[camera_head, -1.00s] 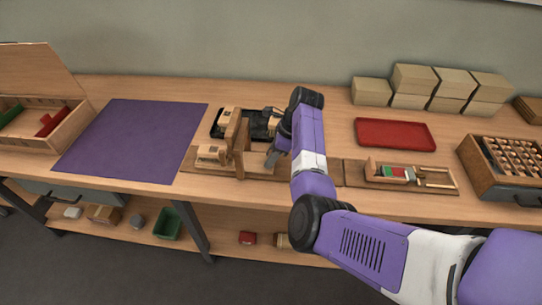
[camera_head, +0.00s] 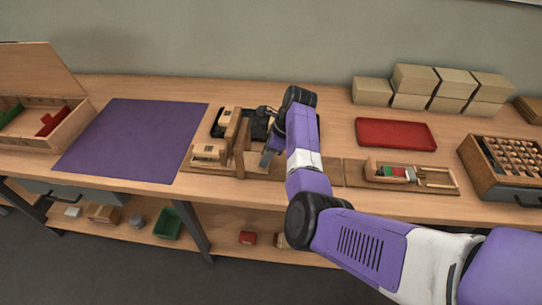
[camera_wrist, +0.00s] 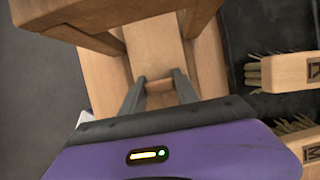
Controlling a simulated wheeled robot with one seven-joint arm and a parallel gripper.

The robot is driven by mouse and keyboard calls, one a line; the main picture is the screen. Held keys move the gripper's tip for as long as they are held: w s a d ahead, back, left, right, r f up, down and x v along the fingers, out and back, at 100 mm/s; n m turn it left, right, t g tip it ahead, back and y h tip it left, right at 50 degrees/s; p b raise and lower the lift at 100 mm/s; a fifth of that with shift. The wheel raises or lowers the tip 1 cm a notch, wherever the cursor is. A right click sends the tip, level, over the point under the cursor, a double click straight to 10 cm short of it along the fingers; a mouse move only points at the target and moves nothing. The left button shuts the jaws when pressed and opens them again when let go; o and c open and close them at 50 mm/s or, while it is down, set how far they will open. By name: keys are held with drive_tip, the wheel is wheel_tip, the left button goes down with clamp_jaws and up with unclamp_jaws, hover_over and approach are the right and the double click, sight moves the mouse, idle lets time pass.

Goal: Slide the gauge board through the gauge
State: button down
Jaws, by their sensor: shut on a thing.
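The gauge (camera_head: 241,150), an upright wooden frame, stands on a wooden base near the bench's front edge. In the wrist view the gauge (camera_wrist: 95,14) spans the top of the picture. A pale wooden board (camera_wrist: 155,52), which looks like the gauge board, lies between darker wooden strips and runs under the frame. My gripper (camera_wrist: 159,84) is shut on a short wooden crosspiece on this board, just on the near side of the frame. In the head view my gripper (camera_head: 268,157) is right of the gauge, and my arm partly hides the base.
A purple mat (camera_head: 130,140), red tray (camera_head: 395,134) and wooden fixture (camera_head: 410,176) lie around.

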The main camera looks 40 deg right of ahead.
drive_tip(key=shift+w+a, duration=0.85)
drive_tip(key=shift+w, duration=0.25)
drive_tip(key=c, duration=0.9)
unclamp_jaws()
drive_tip(key=shift+v, duration=3.95)
